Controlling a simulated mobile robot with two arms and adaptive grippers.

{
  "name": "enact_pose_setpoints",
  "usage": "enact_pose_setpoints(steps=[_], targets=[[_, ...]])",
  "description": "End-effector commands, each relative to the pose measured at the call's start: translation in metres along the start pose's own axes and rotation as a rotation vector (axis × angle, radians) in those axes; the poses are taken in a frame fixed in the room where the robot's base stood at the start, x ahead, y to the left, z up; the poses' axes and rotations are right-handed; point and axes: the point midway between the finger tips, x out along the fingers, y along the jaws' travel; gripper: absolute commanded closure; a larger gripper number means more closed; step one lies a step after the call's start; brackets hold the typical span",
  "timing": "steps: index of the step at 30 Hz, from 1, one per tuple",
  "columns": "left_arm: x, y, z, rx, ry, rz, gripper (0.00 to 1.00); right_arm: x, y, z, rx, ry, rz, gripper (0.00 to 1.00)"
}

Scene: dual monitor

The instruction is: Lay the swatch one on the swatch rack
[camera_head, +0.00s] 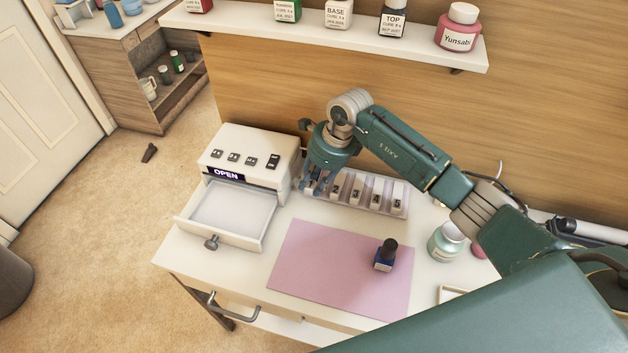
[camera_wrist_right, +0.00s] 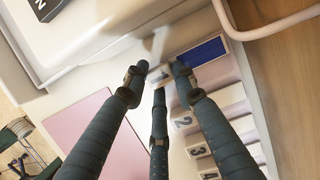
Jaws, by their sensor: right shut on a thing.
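The swatch rack (camera_head: 384,206) is a pale tray on the white table, holding a row of numbered white swatches. My right gripper (camera_head: 314,186) is at the rack's left end, beside the swatch marked 2. In the right wrist view its fingers (camera_wrist_right: 160,72) are shut on swatch one (camera_wrist_right: 202,52), a piece with a white end marked 1 and a blue face. Swatch one lies in line with the swatches marked 2, 3 and 4; I cannot tell whether it touches the rack. In the head view the fingers mostly hide it. My left gripper is out of view.
A white box (camera_head: 250,160) with an OPEN display and a pulled-out drawer (camera_head: 228,214) stands left of the gripper. A pink mat (camera_head: 318,268) with a dark blue bottle (camera_head: 385,256) lies in front. A jar (camera_head: 446,242) stands right. A bottle shelf (camera_head: 340,33) hangs above.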

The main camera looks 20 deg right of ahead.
Motion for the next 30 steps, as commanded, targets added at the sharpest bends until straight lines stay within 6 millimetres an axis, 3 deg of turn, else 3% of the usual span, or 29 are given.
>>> enact_pose_setpoints(steps=[1,3,14,25,30], targets=[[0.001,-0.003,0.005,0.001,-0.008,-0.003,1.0,0.0,-0.001,-0.001,0.001,0.0,-0.001,0.68],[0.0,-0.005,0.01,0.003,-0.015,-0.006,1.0,0.0,-0.001,-0.001,0.001,0.001,-0.001,0.54],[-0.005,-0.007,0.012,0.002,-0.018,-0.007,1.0,-0.004,-0.001,0.001,0.001,0.001,-0.001,0.54],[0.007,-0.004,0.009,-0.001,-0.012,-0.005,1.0,-0.06,-0.002,0.0,-0.001,0.0,-0.005,0.54],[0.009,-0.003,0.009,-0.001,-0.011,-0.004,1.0,-0.076,-0.001,0.0,0.0,0.001,-0.002,0.54]])
